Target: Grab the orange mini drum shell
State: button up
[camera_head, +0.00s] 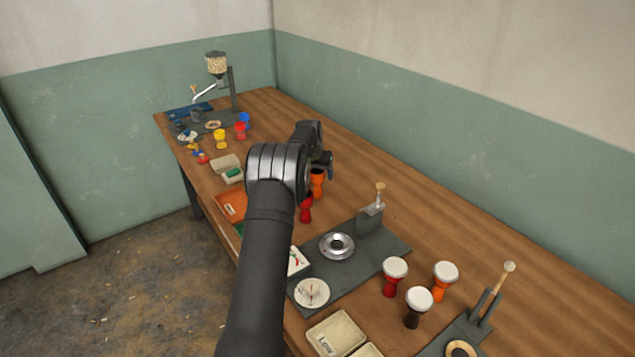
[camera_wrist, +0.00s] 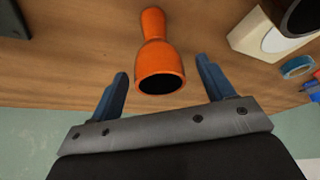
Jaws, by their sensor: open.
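The orange mini drum shell (camera_head: 317,184) stands on the wooden table just below my gripper (camera_head: 325,161), partly hidden by my arm. In the wrist view the orange shell (camera_wrist: 160,62) shows its dark open mouth towards the camera, with its narrow waist and other end further off. My gripper (camera_wrist: 162,68) is open, its two blue-grey fingers on either side of the shell's wide end, with a gap on each side. I cannot tell how deep the shell sits between them. Nothing is held.
A red shell (camera_head: 306,209) stands close by, partly behind my arm. A grey plate with a metal ring (camera_head: 337,246) and a post lies nearer. Drums with white heads, one orange (camera_head: 444,281), stand at right. A yellow shell (camera_head: 221,139) is at the far end. The table behind my gripper is clear.

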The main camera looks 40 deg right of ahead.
jog(key=shift+w+d+f, duration=0.1)
jog(key=shift+d+f, duration=0.1)
jog(key=shift+f, duration=0.3)
jog(key=c, duration=1.1)
jog(key=shift+o, duration=0.2)
